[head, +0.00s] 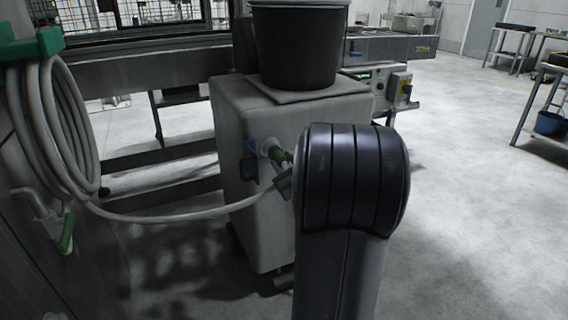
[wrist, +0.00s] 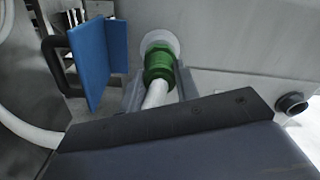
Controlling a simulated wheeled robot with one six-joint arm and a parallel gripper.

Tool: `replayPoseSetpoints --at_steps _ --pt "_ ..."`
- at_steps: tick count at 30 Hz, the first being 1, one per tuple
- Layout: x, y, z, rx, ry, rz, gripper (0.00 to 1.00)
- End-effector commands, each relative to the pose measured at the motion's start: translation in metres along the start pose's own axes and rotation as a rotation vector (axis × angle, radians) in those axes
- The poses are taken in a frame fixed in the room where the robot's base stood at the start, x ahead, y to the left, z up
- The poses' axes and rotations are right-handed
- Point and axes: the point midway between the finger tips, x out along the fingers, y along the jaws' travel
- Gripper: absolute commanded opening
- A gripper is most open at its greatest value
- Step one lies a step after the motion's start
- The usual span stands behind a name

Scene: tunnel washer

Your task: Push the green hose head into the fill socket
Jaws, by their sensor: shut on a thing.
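The green hose head (wrist: 158,64) is between the fingers of my gripper (wrist: 159,88) in the wrist view, which is shut on it. Its far end meets the pale round fill socket (wrist: 161,40) in line with it. I cannot tell how deep it sits. In the head view the hose head (head: 278,155) is at the socket (head: 267,146) on the front of the grey tank (head: 238,112), partly hidden by my arm. The pale hose (head: 190,214) runs from the head leftward in a sagging curve.
A blue flap with a dark handle (wrist: 90,60) stands just left of the hose head. A dark bucket (head: 300,45) stands on the tank. Hose coils hang from a green holder (head: 40,45) at left. A dark stub (wrist: 291,104) protrudes at right.

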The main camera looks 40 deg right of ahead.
Motion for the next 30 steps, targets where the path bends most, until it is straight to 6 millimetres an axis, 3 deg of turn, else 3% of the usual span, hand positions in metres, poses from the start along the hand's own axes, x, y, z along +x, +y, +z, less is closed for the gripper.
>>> replayPoseSetpoints --at_steps 2,3,11,22,30 --pt "0.0 0.0 0.0 0.0 0.0 0.0 0.0" --pt "0.0 0.0 0.0 0.0 0.0 0.0 0.32" --pt "0.0 0.0 0.0 0.0 0.0 0.0 0.54" --pt "-0.008 -0.001 0.0 0.0 0.002 -0.001 0.55" --pt "-0.06 -0.002 0.001 0.001 0.003 -0.004 0.55"
